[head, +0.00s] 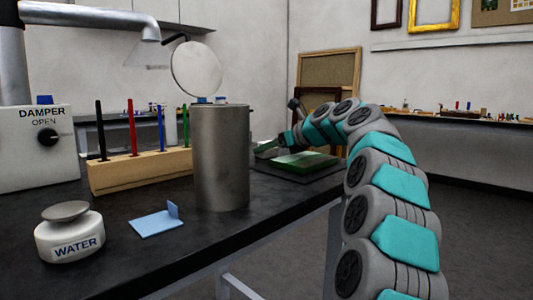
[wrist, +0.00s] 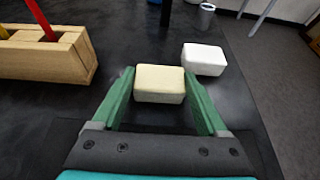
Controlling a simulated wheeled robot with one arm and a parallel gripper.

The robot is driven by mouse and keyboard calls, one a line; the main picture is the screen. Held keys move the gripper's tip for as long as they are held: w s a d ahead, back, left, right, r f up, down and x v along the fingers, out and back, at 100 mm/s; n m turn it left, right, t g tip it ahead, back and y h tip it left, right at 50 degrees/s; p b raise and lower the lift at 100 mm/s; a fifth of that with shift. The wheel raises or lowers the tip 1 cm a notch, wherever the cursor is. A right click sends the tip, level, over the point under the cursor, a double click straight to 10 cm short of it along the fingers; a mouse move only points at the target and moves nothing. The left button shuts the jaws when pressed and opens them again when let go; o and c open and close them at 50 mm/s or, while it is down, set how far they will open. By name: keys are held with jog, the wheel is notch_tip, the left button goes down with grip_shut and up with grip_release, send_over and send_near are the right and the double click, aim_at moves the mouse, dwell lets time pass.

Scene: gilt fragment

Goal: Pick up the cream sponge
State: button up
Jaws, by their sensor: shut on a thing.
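The cream sponge (wrist: 159,77) is a pale yellow block in the wrist view, between the two green fingers of my gripper (wrist: 159,92). The fingers touch or nearly touch its left and right ends, and my gripper is shut on it. Whether the sponge is clear of the black bench top cannot be told. In the head view my gripper (head: 266,149) is small and partly behind the metal cylinder. The sponge cannot be made out there.
A white block (wrist: 204,58) lies just right of the sponge. The wooden rack (wrist: 45,55) with upright rods stands to the left. In the head view are a metal cylinder (head: 220,160), a green slab (head: 305,161), a water pot (head: 69,235) and a blue piece (head: 155,222).

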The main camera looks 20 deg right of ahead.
jog(key=shift+c, duration=0.7)
jog(key=shift+r, duration=0.15)
jog(key=shift+r+p, duration=0.75)
jog(key=shift+r, duration=0.95)
jog(key=s+d, duration=0.1)
jog(key=s, duration=0.3)
jog(key=s+d+r, duration=0.1)
jog(key=s+d, duration=0.1)
jog(key=s, duration=0.3)
jog(key=s+d, duration=0.1)
jog(key=s, duration=0.3)
jog(key=shift+s+d+r+p, duration=0.2)
jog(key=shift+s+d+p, duration=0.05)
jog(key=shift+d+p, duration=0.15)
jog(key=shift+s+d, duration=0.35)
jog(key=shift+s, duration=0.45)
